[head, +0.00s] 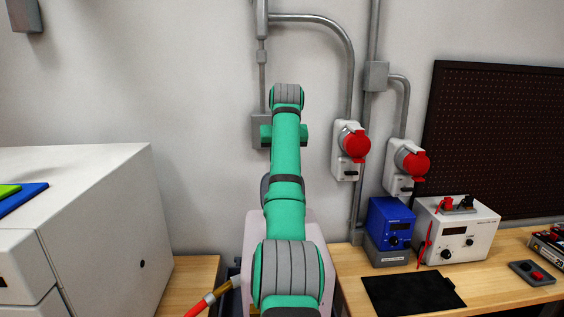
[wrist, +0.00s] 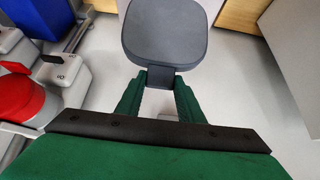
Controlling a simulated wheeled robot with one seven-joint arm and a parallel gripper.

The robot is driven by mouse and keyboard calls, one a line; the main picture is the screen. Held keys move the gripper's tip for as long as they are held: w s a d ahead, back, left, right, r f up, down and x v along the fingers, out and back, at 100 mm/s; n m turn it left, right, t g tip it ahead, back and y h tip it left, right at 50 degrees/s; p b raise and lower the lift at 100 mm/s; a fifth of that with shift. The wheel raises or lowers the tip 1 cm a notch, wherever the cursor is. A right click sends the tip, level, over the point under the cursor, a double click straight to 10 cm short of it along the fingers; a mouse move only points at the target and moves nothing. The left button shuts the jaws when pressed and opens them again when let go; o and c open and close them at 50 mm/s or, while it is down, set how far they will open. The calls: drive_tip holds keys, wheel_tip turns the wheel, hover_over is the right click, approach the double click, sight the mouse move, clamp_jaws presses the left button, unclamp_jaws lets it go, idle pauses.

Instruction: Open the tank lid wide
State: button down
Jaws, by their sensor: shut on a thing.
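A dark grey, rounded-square panel (wrist: 165,32), which looks like the tank lid, fills the upper middle of the wrist view. A short tab on its near edge sits between the two green fingers of my gripper (wrist: 162,80). The fingers are shut on that tab. The lid's hinge and angle cannot be made out.
Two red-capped wall sockets (head: 354,143) (head: 411,160) and grey conduits are right of my arm. A blue unit (head: 390,224) and a white instrument (head: 455,232) stand on the wooden bench (head: 490,285). A large white cabinet (head: 105,230) is at left.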

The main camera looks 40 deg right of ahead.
drive_tip(key=c, duration=1.2)
unclamp_jaws()
drive_tip(key=shift+r, duration=0.45)
drive_tip(key=shift+f, duration=0.2)
drive_tip(key=v, duration=1.1)
drive_tip(key=shift+f, duration=0.1)
